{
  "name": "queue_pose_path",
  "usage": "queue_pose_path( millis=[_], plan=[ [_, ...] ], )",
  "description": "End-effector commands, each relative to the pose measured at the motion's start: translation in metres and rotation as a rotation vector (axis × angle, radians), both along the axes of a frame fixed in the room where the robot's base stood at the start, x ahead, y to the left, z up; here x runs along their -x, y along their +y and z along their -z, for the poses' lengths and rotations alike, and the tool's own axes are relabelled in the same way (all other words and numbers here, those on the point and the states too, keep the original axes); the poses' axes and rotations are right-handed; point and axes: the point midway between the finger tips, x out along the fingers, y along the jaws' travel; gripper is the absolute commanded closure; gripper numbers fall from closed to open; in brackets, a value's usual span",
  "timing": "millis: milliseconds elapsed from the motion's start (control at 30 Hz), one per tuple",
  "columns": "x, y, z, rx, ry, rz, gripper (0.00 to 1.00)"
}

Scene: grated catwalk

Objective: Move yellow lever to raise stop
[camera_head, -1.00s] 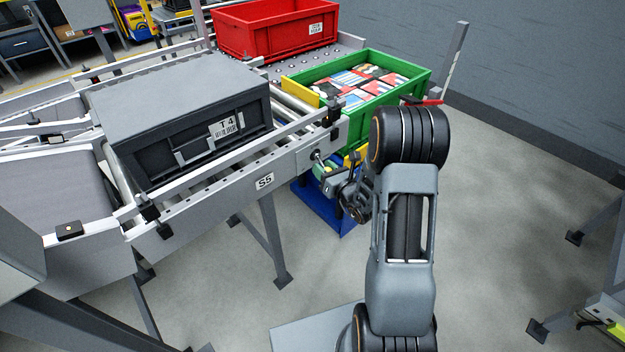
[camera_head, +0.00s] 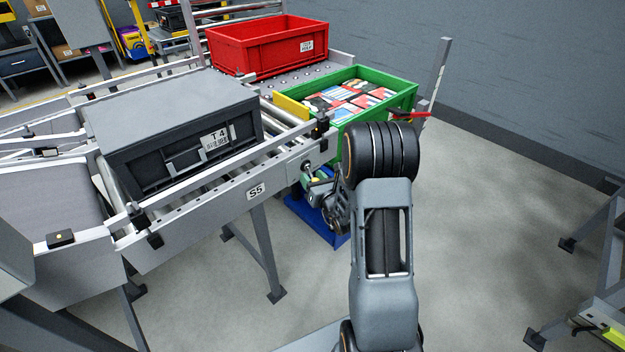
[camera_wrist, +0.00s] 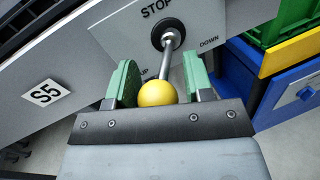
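The lever's yellow ball knob (camera_wrist: 158,94) sits between the two green-padded fingers of my gripper (camera_wrist: 160,84) in the wrist view. A small gap shows on the right of the ball; the left pad is very close to it, and I cannot tell if they touch. My gripper is open around the knob. The lever's metal rod (camera_wrist: 168,62) runs from a pivot under the word STOP on the grey panel (camera_wrist: 120,30) down to the knob. DOWN is printed at right, and UP is partly hidden behind the rod and finger. In the head view my gripper (camera_head: 312,180) is at the conveyor's end.
A black tote marked T4 (camera_head: 170,115) stands on rollers above the S5 rail (camera_head: 230,195). A green crate (camera_head: 385,105) of colourful packs and a red crate (camera_head: 265,50) stand beyond. A blue cabinet (camera_wrist: 290,90) is close right of the panel.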

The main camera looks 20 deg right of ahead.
Motion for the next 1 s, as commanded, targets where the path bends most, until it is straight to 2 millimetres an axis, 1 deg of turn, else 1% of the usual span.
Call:
queue_pose_path(
  millis=[33, 100, 133, 367, 467, 567, 667, 867, 900, 1000],
  plan=[
    [0.0, 0.001, 0.0, 0.0, 0.001, -0.002, 0.48],
    [0.0, 0.002, 0.0, 0.0, 0.001, -0.004, 0.41],
    [0.0, 0.002, 0.0, 0.0, 0.001, -0.004, 0.4],
    [0.001, 0.003, 0.001, 0.0, 0.002, -0.006, 0.4],
    [0.005, 0.002, 0.001, 0.0, 0.002, -0.005, 0.4],
    [0.018, 0.0, 0.001, 0.0, 0.004, -0.003, 0.4],
    [0.037, -0.002, 0.001, -0.001, 0.005, -0.002, 0.4],
    [0.086, -0.007, 0.0, -0.003, 0.004, 0.0, 0.4],
    [0.091, -0.008, -0.005, -0.003, 0.008, -0.002, 0.4],
    [0.104, -0.009, -0.006, -0.003, 0.009, -0.003, 0.4]
  ],
)
